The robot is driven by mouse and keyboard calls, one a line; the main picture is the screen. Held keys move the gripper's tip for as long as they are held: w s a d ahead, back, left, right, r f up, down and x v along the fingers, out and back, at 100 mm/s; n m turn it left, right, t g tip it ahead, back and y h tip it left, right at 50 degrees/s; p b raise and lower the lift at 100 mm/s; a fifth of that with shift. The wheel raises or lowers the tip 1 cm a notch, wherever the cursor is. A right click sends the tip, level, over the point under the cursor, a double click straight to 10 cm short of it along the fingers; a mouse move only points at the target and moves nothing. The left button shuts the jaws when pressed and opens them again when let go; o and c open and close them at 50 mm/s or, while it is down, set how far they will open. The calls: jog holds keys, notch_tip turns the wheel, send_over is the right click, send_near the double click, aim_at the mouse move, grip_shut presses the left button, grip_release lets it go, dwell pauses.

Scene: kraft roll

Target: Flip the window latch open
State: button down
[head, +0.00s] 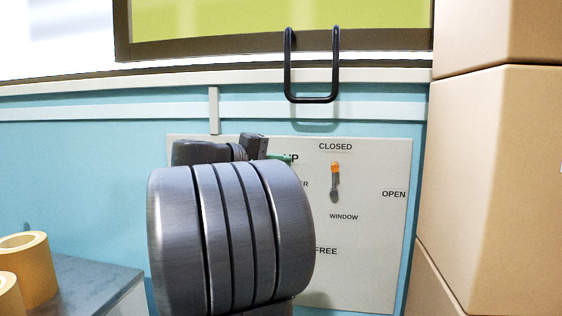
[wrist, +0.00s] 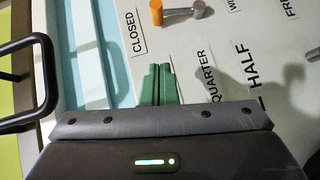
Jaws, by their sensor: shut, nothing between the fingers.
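The window latch (head: 334,182) is a small grey lever with an orange tip on the pale panel. It stands upright, with its orange tip toward the CLOSED label above; the OPEN label is to its right. In the wrist view the latch (wrist: 183,12) shows at the top edge, orange tip on the left. My gripper (head: 287,157) is left of the latch in the head view, mostly hidden behind my arm. Its green fingers (wrist: 158,85) are together and empty in the wrist view, below the latch and apart from it. I cannot tell whether the fingertips touch the panel.
The panel (head: 375,255) also carries printed words, partly covered by my arm. A black bar handle (head: 312,99) juts out above it under the window. Stacked cardboard boxes (head: 495,160) stand close on the right. Tape rolls (head: 28,268) sit on a grey surface at lower left.

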send_near(331, 165)
jog(key=w, duration=0.1)
jog(key=w+d, duration=0.1)
jog(key=w, duration=0.1)
jog(key=shift+w+d+p, duration=0.15)
jog(key=shift+w+p, duration=0.05)
jog(key=shift+p, duration=0.2)
jog(key=shift+s+d+f, duration=0.1)
jog(key=shift+d+f, duration=0.05)
jog(key=shift+d, duration=0.4)
jog(key=shift+s+d+f, duration=0.1)
jog(key=shift+s+d, duration=0.05)
jog(key=shift+d, duration=0.45)
jog(key=shift+s+d, duration=0.2)
jog(key=shift+d, duration=0.15)
jog(key=shift+d+f, duration=0.2)
jog(key=shift+d, duration=0.15)
jog(key=shift+s+r, duration=0.1)
